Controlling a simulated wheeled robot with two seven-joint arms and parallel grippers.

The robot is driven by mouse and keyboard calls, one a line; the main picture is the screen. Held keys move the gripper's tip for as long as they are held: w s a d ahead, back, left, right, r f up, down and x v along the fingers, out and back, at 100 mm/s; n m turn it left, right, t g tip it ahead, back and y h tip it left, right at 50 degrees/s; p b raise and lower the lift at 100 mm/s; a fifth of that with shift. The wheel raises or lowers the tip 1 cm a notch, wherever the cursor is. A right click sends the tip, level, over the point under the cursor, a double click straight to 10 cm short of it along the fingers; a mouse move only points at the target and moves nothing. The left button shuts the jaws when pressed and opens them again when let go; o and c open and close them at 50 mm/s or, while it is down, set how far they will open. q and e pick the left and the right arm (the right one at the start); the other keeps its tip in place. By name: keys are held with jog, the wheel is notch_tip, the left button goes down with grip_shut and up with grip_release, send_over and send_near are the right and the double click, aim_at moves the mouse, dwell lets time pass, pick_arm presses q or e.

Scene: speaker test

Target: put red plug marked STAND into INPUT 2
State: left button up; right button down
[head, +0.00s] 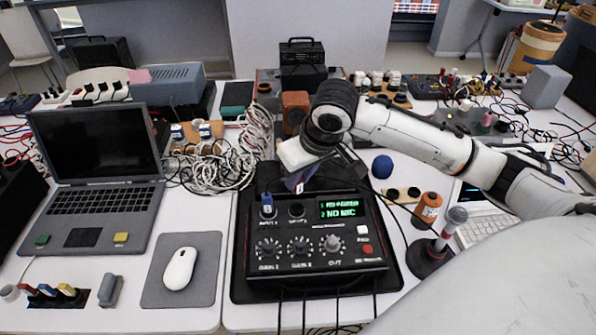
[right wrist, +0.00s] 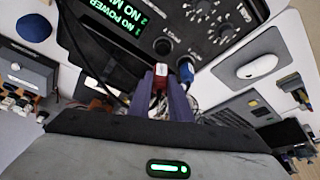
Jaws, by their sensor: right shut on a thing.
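My right gripper (head: 297,184) is shut on the red plug (right wrist: 160,77), which has a white label whose writing is too small to read. The plug sits between the two purple fingers in the right wrist view. The INPUT 2 socket (head: 296,210) is a round black socket on the top of the black audio box (head: 310,240). It looks empty in the right wrist view (right wrist: 162,46). The plug is close to this socket and looks apart from it. A blue plug (head: 267,205) stands in INPUT 1, left of INPUT 2. My left gripper is not in view.
The box's green screen (head: 343,208) reads NO POWER and NO MIC. A tangle of white cables (head: 225,160) lies behind left. A laptop (head: 95,170) and mouse (head: 180,268) are left.

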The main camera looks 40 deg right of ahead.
aim_at(299, 195)
notch_tip(299, 195, down, 2)
jog(key=shift+f, duration=1.65)
jog(key=shift+f, duration=0.3)
jog(key=c, duration=1.5)
grip_release()
jog(key=shift+c, duration=0.2)
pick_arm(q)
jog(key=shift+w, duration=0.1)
pick_arm(e)
jog(key=v, duration=1)
jog(key=shift+r, duration=0.2)
